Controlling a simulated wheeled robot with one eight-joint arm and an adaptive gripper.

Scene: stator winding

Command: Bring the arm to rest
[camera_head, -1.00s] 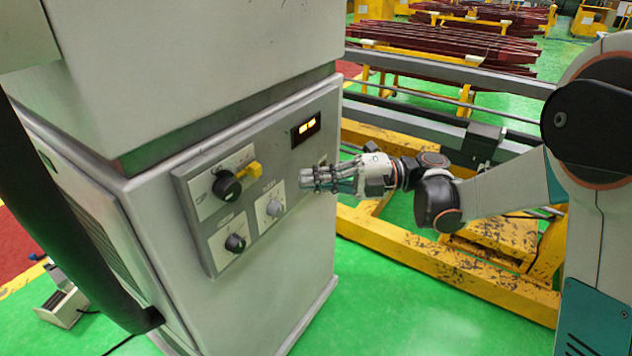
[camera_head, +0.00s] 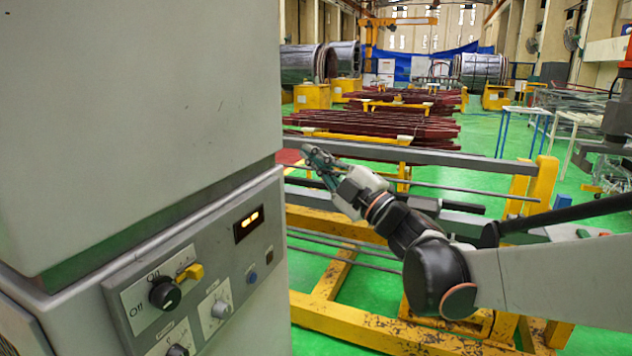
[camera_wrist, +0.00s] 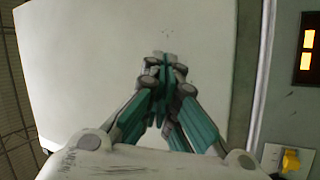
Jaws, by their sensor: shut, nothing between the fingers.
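My gripper (camera_head: 312,160) is raised in the middle of the head view, to the right of the grey control cabinet (camera_head: 130,130) and apart from its panel. Its fingers are together and hold nothing. It also shows in the wrist view (camera_wrist: 166,72), with the teal fingers meeting at the tips in front of a pale cabinet surface (camera_wrist: 100,50). My arm reaches in from the right edge of the head view.
A yellow frame with grey rails (camera_head: 370,325) stands below my arm. Dark red bars (camera_head: 380,122) lie behind.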

